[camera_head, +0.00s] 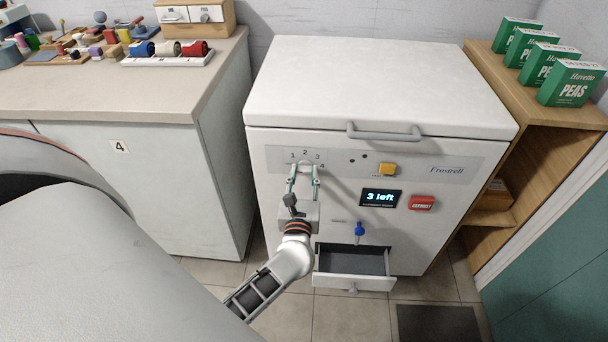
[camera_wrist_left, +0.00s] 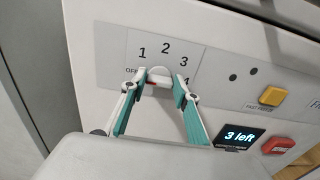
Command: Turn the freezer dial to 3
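The white freezer dial (camera_wrist_left: 160,74) sits on a grey panel marked OFF, 1, 2, 3 and 4. A small red mark shows at its lower left, on the OFF side; fingers partly hide the dial. It also shows between my fingertips in the head view (camera_head: 304,164). My left gripper (camera_head: 304,170) has its two fingers apart, one on each side of the dial. In the left wrist view, the fingertips (camera_wrist_left: 160,82) are close to the dial's sides; whether they touch it is unclear. My right gripper is not in view.
The white chest freezer (camera_head: 375,90) has a closed lid with a grey handle (camera_head: 384,132). Right of the dial are a yellow button (camera_head: 388,169), a display reading "3 left" (camera_head: 380,197) and a red button (camera_head: 422,203). Below, a blue key-like part (camera_head: 359,230) sits above an open drawer (camera_head: 354,281).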

